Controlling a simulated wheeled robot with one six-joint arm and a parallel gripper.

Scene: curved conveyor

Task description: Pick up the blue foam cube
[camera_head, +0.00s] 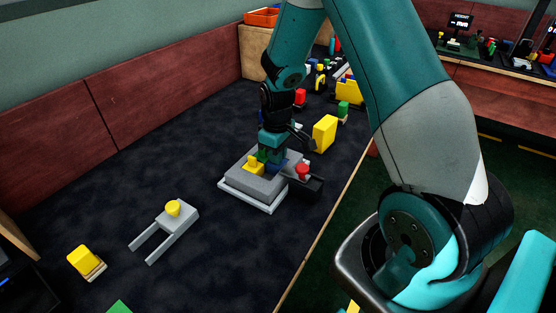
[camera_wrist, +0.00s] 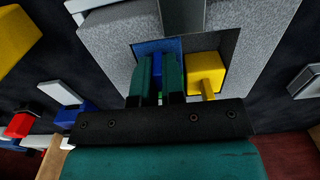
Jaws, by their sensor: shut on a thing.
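My gripper (camera_wrist: 159,78) points down into a grey box and is shut on the blue foam cube (camera_wrist: 157,66). A narrow strip of the cube shows between the two green fingers, which hide most of it. In the head view my gripper (camera_head: 268,157) is over the grey box (camera_head: 235,183), and a bit of blue shows beside its fingers. I cannot tell whether the cube touches the box floor. A yellow piece with a peg (camera_wrist: 206,70) sits in the box just right of the fingers.
A yellow block (camera_head: 325,132) stands behind the box, and a red knob (camera_head: 302,171) is at its right. A grey fork-shaped piece with a yellow knob (camera_head: 173,208) and another yellow block (camera_head: 83,261) lie to the left. The dark surface between them is clear.

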